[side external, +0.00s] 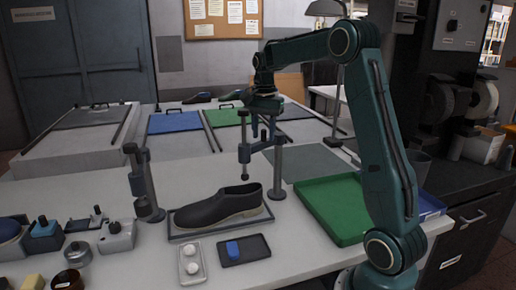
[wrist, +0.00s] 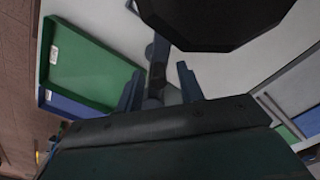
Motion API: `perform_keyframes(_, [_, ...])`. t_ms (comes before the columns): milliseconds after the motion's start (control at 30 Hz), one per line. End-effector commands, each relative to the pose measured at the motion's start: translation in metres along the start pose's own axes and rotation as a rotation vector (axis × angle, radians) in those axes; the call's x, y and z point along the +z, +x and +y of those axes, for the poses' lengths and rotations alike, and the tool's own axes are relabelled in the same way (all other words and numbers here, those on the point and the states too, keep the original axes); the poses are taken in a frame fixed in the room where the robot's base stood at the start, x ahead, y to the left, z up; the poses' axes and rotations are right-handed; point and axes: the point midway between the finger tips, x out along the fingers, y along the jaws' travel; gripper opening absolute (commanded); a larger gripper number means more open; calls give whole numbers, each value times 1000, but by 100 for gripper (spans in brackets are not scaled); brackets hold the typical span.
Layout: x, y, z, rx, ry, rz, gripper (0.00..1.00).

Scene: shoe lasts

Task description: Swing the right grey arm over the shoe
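My gripper (side external: 263,126) points down just above this arm. In the wrist view its fingers (wrist: 159,88) are apart, with a grey part (wrist: 157,68) between them and gaps at both sides. A left grey post (side external: 143,185) stands beside the toe.
A green tray (side external: 325,232) lies right of the post, over a blue one (side external: 430,206). A dish with white balls (side external: 188,277) and a tray with a blue block (side external: 265,246) sit in front. Small fixtures (side external: 115,238) crowd the left. A dark faceted shape (wrist: 215,20) blocks the wrist view's top.

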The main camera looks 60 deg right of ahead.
Motion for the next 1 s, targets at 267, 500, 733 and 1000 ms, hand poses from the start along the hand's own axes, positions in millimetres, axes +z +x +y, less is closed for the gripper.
perform_keyframes(267, [0, -14, 0, -1, 0, 1, 38])
perform_keyframes(500, [0, -44, 0, -3, 0, 2, 38])
perform_keyframes(733, [0, -77, -1, -3, 0, 2, 38])
perform_keyframes(1000, [0, -111, 0, -3, 0, 2, 38])
